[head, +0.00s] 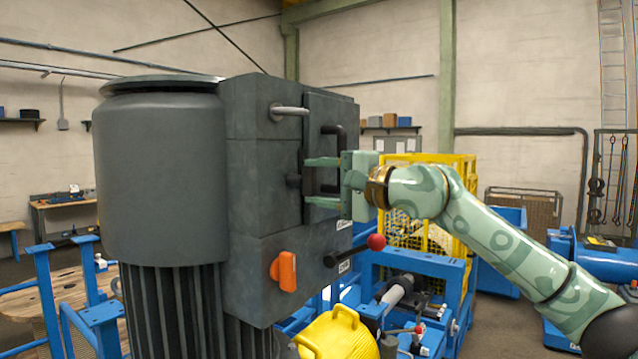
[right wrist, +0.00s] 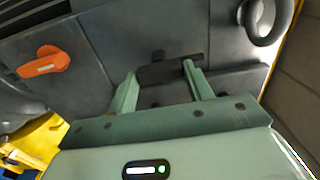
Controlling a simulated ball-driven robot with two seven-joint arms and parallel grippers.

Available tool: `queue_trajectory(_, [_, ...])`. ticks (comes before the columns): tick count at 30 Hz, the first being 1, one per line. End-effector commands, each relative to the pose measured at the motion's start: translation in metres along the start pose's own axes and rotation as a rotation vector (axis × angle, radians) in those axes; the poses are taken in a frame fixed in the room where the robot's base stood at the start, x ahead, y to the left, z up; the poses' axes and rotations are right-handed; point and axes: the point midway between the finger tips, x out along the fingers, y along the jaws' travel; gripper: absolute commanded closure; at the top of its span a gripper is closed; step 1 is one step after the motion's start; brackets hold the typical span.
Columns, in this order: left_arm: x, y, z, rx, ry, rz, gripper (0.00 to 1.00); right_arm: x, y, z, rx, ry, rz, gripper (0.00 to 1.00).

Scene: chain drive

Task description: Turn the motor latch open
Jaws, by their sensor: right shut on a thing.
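The motor (head: 160,170) is a large dark grey housing at the left of the head view. The motor latch (right wrist: 170,70) is a dark bar on its grey face, lying nearly crosswise between the fingertips in the right wrist view. My right gripper (head: 308,181) reaches in from the right against the motor's face; it also shows in the right wrist view (right wrist: 160,69). Its two pale green fingers are shut on the latch, one at each side. In the head view the fingers partly hide the latch. My left gripper is not in view.
An orange switch handle (head: 284,271) and a red-knobbed lever (head: 375,242) stick out below the gripper. Yellow cage (head: 440,165) and blue frames stand behind. A yellow cover (head: 338,335) is low in front.

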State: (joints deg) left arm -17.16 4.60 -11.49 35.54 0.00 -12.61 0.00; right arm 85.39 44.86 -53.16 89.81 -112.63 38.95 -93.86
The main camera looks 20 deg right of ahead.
Motion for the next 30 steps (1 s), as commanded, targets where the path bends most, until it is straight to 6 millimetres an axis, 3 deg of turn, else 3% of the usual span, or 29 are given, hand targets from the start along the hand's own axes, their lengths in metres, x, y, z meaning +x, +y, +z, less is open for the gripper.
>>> queue_trajectory(6, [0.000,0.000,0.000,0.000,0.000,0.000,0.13,0.001,0.005,0.001,0.000,-0.002,0.010,0.72])
queue_trajectory(7, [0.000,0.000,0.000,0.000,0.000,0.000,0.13,0.001,0.005,0.001,0.000,-0.002,0.011,0.46])
queue_trajectory(9, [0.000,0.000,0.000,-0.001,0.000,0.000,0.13,0.001,0.005,0.001,0.000,-0.002,0.010,0.27])
queue_trajectory(20, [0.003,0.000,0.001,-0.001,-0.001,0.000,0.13,-0.004,0.003,0.000,0.000,0.000,0.004,0.27])
queue_trajectory(25, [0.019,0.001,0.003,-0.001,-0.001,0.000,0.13,-0.033,0.006,-0.001,-0.002,0.003,0.003,0.27])
queue_trajectory(30, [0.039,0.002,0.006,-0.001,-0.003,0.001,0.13,-0.081,0.007,-0.001,-0.003,0.004,0.002,0.27])
